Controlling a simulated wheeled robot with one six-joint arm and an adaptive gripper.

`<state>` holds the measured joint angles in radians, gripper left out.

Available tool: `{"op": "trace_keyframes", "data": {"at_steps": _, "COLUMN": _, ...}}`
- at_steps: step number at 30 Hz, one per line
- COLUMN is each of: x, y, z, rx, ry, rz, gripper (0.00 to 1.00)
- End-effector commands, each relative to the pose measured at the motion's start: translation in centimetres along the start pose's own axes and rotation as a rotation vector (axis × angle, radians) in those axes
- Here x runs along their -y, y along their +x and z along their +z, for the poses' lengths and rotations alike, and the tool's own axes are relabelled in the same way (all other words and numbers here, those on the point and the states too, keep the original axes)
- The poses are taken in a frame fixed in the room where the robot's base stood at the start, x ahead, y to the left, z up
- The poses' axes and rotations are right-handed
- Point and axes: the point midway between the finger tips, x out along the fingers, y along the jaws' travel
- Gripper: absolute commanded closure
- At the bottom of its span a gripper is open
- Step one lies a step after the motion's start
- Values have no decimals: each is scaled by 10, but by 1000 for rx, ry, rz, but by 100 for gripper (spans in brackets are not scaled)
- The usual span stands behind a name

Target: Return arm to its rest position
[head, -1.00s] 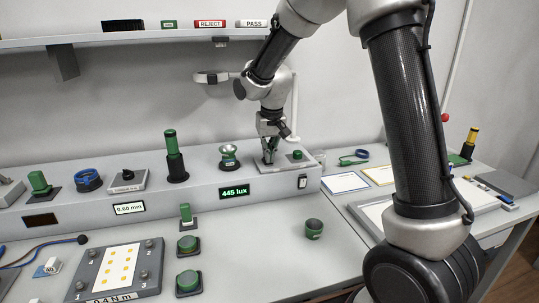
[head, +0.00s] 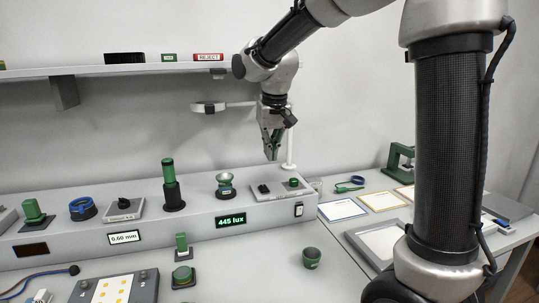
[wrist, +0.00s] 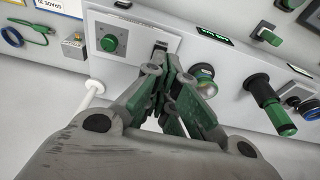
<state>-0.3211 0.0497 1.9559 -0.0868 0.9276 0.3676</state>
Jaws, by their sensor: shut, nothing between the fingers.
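My gripper (head: 271,150) hangs pointing down, shut and empty, above the right end of the long grey console in the head view. In the wrist view my gripper (wrist: 170,72) shows its green fingers drawn together. Below it is a small panel with a green knob (head: 294,182) and a dark switch; the knob also shows in the wrist view (wrist: 109,43). The gripper is clear of the panel. My arm reaches in from the upper right.
The console (head: 130,231) carries a display reading 445 lux (head: 231,220), a tall green cylinder (head: 169,172) and several other devices. A shelf (head: 130,70) runs along the wall. A white pole (head: 290,140) stands close behind my gripper.

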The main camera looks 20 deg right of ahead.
Motion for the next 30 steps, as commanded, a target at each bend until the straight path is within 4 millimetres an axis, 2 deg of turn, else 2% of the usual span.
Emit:
{"op": "trace_keyframes", "data": {"at_steps": 18, "x": 0, "y": 1, "z": 1, "rx": 3, "ry": -43, "rz": 0, "gripper": 100}}
{"op": "trace_keyframes", "data": {"at_steps": 20, "x": -2, "y": 10, "z": 14, "rx": 36, "ry": -85, "rz": 3, "gripper": 100}}
{"op": "trace_keyframes", "data": {"at_steps": 22, "x": -8, "y": 18, "z": 38, "rx": 76, "ry": -133, "rz": 5, "gripper": 100}}
{"op": "trace_keyframes", "data": {"at_steps": 30, "x": -71, "y": -13, "z": 153, "rx": 77, "ry": -182, "rz": -17, "gripper": 100}}
